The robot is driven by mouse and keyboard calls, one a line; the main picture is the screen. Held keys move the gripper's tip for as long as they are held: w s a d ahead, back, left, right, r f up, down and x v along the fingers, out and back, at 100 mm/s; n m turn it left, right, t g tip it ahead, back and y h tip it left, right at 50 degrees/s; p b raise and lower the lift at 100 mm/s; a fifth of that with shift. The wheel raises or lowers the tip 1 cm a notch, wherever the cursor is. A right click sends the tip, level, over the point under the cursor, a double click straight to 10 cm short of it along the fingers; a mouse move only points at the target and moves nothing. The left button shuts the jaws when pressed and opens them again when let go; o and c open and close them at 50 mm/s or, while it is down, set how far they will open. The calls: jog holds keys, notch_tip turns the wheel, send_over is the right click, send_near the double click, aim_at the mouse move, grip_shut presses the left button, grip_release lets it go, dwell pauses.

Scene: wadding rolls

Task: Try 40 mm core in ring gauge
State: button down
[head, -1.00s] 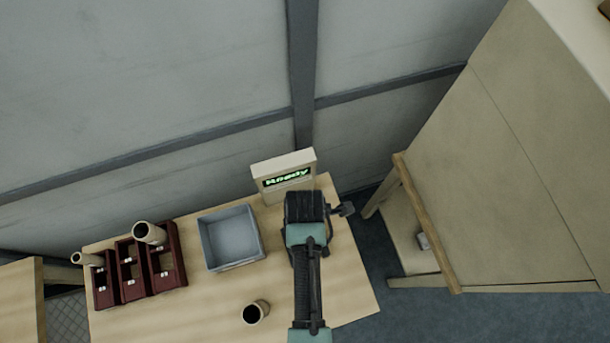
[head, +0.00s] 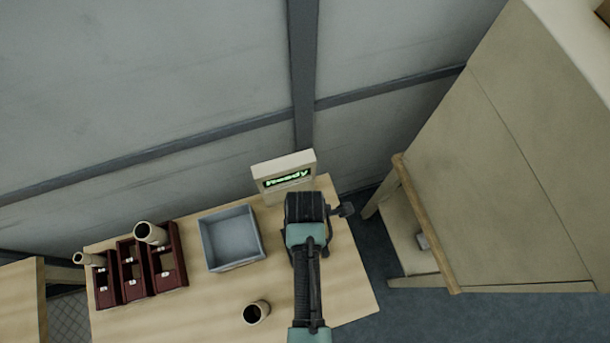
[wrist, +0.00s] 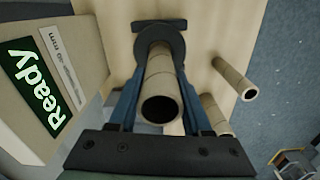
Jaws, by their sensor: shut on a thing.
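My gripper (wrist: 158,78) is shut on a tan cardboard core (wrist: 160,84); the core's open end faces the wrist camera. A dark ring gauge (wrist: 178,46) shows at the core's far end in the wrist view. The core lines up with the ring, but I cannot tell whether its end is inside. A display box (head: 285,168) at the table's back reads "Ready". It also shows in the wrist view (wrist: 80,60), with a "40 mm" label beside the text. In the head view, my gripper (head: 306,208) hides the held core.
A grey open tray (head: 258,232) stands left of my gripper. Farther left, dark red racks (head: 175,277) hold two cores (head: 149,234). Another core (head: 256,313) stands near the table's front edge. Bare table (head: 350,290) lies right of my arm. A wooden frame (head: 430,235) stands beyond the table.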

jog(key=shift+f+b, duration=1.1)
jog(key=shift+f, duration=1.8)
dwell(5.1)
